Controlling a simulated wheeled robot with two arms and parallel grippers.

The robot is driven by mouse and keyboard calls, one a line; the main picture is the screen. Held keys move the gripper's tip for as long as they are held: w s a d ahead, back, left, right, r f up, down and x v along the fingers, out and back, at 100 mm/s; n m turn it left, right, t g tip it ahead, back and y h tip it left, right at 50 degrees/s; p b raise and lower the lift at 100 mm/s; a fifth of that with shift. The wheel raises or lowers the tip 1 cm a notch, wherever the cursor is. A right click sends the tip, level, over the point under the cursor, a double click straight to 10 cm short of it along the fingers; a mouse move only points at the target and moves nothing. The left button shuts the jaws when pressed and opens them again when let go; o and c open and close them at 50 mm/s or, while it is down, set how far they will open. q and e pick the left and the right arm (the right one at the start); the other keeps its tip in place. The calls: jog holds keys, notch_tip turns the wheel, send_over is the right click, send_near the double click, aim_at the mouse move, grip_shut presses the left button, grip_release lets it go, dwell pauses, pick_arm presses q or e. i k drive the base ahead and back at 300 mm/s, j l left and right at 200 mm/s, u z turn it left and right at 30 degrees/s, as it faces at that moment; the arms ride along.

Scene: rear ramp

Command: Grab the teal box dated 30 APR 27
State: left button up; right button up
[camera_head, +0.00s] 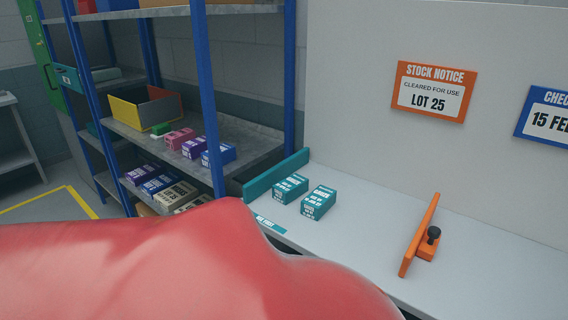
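Two teal boxes with white print stand side by side on the pale counter (480,240): the left teal box (290,188) and, slightly nearer, the right teal box (318,202). They are apart, with a narrow gap between them. The dates on them are too small to read, so I cannot tell which is dated 30 APR 27. A teal label strip (269,224) is on the counter's front edge before them. Neither of my grippers is in view. A large red part of my arm fills the lower left and hides part of the counter.
A teal upright board (276,175) bounds the boxes on the left. Blue-post shelving (206,95) with other boxes is at left. An orange stock notice (433,91) hangs behind.

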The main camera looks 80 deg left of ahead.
aim_at(285, 191)
jog(key=j+u, duration=0.2)
jog(key=u, duration=2.3)
